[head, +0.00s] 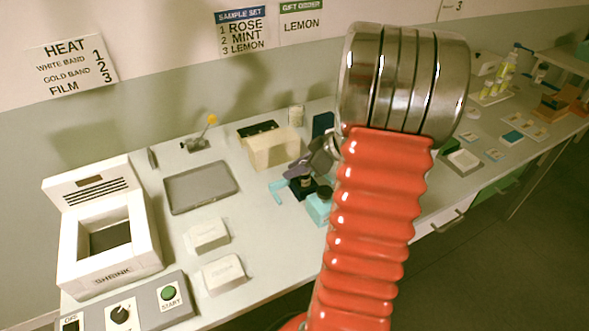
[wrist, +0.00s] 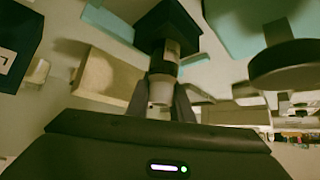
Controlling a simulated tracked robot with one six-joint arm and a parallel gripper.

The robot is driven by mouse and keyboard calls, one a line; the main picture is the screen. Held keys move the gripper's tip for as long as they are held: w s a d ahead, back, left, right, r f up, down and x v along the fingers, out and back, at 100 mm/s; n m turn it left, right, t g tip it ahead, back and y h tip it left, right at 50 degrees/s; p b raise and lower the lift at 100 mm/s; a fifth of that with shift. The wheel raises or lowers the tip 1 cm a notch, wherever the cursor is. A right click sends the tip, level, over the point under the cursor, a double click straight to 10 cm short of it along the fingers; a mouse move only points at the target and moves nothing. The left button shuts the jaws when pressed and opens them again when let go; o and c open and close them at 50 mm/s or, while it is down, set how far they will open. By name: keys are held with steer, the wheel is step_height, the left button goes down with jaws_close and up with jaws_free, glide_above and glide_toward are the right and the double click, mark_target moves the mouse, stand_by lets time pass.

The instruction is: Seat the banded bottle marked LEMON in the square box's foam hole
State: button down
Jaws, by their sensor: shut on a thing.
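My gripper (head: 318,160) is low over the bench, partly hidden behind my red arm. In the wrist view its fingers (wrist: 160,98) are shut on a bottle (wrist: 163,66) with a pale cap and a dark band. Its lettering cannot be read. The bottle's far end meets a dark square block (wrist: 150,24), which looks like the foam of the square box. I cannot tell whether the bottle is in the hole or only above it. In the head view the bottle (head: 306,181) shows just over the dark block (head: 298,191). Teal pieces (head: 319,208) lie beside it.
A cream box (head: 272,150) stands close behind the gripper, also in the wrist view (wrist: 105,76). A dark round object (wrist: 285,66) is at right there. A grey tray (head: 200,187), two pale blocks (head: 207,235) and the shrink heater (head: 70,230) stand at left.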

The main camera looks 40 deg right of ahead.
steer(key=c, duration=1.6)
jaws_free()
steer(key=shift+o, duration=0.2)
steer(key=v, duration=1.2)
steer(key=shift+a, duration=0.1)
